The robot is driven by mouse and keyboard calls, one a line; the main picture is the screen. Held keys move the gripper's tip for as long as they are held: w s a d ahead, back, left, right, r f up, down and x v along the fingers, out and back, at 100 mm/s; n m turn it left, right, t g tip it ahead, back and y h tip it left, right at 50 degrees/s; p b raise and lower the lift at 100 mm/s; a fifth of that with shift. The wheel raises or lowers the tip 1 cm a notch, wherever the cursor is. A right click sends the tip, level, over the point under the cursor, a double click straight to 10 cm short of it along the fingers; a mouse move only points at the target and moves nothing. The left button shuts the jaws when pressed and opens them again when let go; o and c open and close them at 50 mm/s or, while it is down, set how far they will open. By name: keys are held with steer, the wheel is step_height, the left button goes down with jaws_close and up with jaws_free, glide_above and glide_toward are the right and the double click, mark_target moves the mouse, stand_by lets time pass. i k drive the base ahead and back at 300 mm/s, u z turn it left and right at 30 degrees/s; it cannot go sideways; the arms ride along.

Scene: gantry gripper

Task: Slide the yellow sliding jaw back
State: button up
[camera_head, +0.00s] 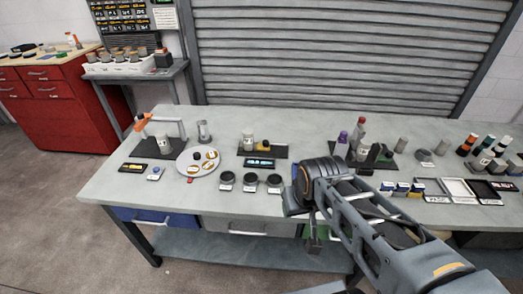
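A small yellow piece (263,147), which looks like the sliding jaw, sits on a dark base plate (279,152) in the middle of the workbench. A pale jar (248,140) stands at its left; I cannot tell if they touch. My gripper (313,243) hangs low at the bench's front edge, in front of and to the right of the yellow piece, well apart from it. My dark arm reaches in from the lower right. The fingers are small and partly hidden, so their opening does not show.
A small display (259,162) and black round containers (250,183) lie between the bench front and the base plate. A round plate (187,168) and an orange-tipped stand (142,122) are at left. Bottles and trays crowd the right. The bench's back centre is clear.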

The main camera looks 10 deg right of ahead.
mark_target(264, 146)
steer(key=k, duration=0.65)
steer(key=u, duration=0.7)
steer(key=i, duration=1.4)
steer(key=z, duration=0.85)
